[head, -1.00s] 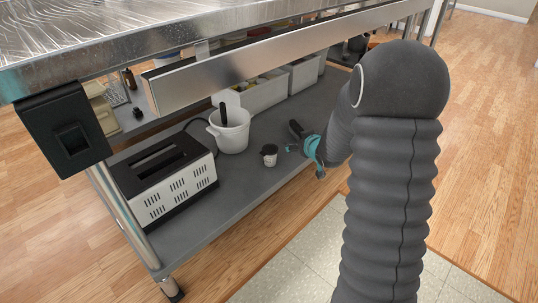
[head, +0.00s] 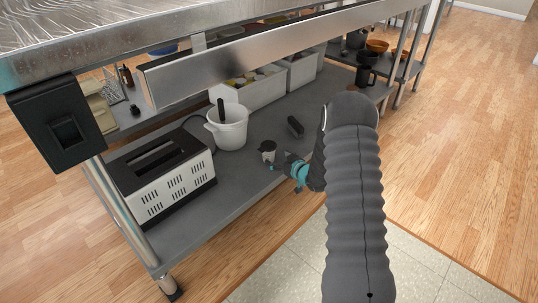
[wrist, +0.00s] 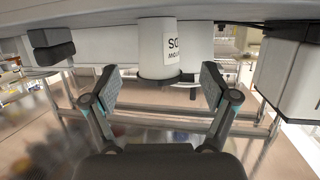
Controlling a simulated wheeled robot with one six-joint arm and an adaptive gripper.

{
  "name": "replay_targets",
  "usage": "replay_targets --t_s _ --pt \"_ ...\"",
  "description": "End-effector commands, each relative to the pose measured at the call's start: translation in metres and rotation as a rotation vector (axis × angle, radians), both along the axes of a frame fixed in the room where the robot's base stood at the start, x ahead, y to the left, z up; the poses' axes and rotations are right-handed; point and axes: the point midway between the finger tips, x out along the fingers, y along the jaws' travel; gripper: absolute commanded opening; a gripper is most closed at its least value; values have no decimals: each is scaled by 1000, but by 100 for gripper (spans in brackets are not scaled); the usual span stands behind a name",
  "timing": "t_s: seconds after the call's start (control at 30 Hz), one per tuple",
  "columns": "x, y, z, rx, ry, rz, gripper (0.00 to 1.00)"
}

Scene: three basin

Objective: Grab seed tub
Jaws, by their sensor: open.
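The seed tub (head: 268,147) is a small white container with a dark lid, standing on the grey lower shelf of the metal table. In the wrist view, which is upside down, the tub (wrist: 158,45) shows part of a black-lettered label. My gripper (head: 280,163) is open and low beside the tub, on its near right side. In the wrist view, the two fingertips of my gripper (wrist: 160,82) are spread to either side of the tub's lid. I cannot tell whether the tub is fully between the fingers, and no contact shows.
A white bucket (head: 230,130) with a dark handle stands behind the tub. A white and black toaster (head: 170,177) is to the left. A small black object (head: 295,126) lies to the right. The table's metal rail (head: 250,62) hangs above the shelf.

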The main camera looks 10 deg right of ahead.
Motion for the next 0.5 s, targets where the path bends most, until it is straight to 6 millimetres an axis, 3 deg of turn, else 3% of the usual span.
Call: replay_targets --t_s 0.5 --pt "45 19 -21 -1 0 1 85"
